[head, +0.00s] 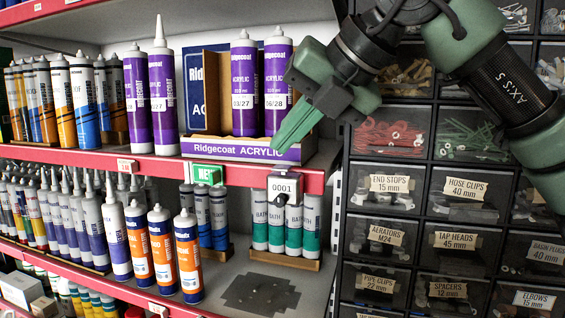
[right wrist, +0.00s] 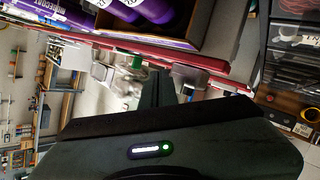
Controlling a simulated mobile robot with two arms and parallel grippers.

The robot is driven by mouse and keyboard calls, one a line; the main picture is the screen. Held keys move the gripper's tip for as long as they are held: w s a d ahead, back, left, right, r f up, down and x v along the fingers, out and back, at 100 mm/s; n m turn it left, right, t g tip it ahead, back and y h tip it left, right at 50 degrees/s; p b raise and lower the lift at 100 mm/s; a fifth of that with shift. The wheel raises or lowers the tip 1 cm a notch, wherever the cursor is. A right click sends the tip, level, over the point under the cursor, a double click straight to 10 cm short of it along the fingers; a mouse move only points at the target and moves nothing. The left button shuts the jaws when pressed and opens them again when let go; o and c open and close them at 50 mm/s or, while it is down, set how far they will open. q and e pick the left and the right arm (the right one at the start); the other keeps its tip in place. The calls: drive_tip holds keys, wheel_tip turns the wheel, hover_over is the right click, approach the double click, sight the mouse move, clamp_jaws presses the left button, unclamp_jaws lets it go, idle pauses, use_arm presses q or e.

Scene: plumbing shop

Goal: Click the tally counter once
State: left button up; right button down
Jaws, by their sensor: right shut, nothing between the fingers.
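The tally counter (head: 285,189) is a small light box with a dark round part at its lower front. It hangs on the red shelf edge below the purple tubes, and its display reads 0001. My right gripper (head: 283,141) is green, shut and empty. In the head view it comes in from the upper right, and its tips appear above the counter, in front of the acrylic display box. The gap in depth is hard to judge. The right wrist view shows the shut fingers (right wrist: 152,92) near the red shelf edge. My left gripper is not in view.
Purple tubes (head: 163,90) stand left of the gripper, and the Ridgecoat Acrylic box (head: 240,149) is close behind its tips. A green label (head: 208,175) is on the red shelf edge (head: 95,160). The drawer rack (head: 425,205) stands at right.

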sight(287, 168)
drive_tip(key=shift+r, duration=0.1)
wheel_tip(287, 168, up, 6)
drive_tip(key=p, duration=0.5)
idle(0.4)
